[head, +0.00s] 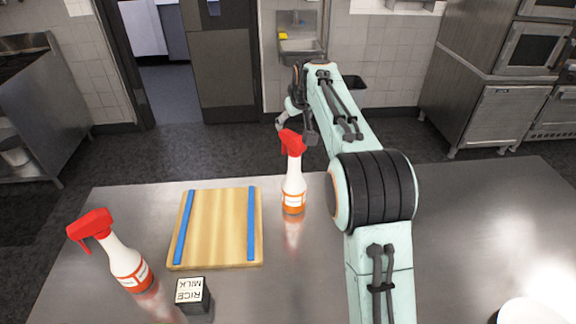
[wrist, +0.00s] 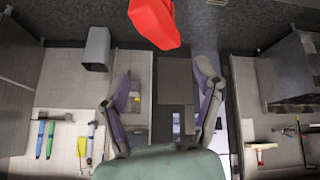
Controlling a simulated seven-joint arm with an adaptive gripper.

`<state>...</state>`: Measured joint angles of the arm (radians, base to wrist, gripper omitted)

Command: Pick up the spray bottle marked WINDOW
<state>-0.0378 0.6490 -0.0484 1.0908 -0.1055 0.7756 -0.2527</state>
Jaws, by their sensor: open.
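Two white spray bottles with red heads and orange-red bases stand upright on the metal table. One spray bottle (head: 293,186) is right of the cutting board, near my arm. The other spray bottle (head: 128,262) is at the front left. The writing on both labels is too small to read, so I cannot tell which is marked WINDOW. My gripper (head: 296,131) is open and empty at the height of the right bottle's red head. In the wrist view, a red spray head (wrist: 155,22) shows at the top, beyond the open fingers (wrist: 163,88).
A wooden cutting board (head: 218,228) with two blue strips lies between the bottles. A RICE MILK carton (head: 193,296) stands in front of it. A white round item (head: 530,311) is cut off at the lower right.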

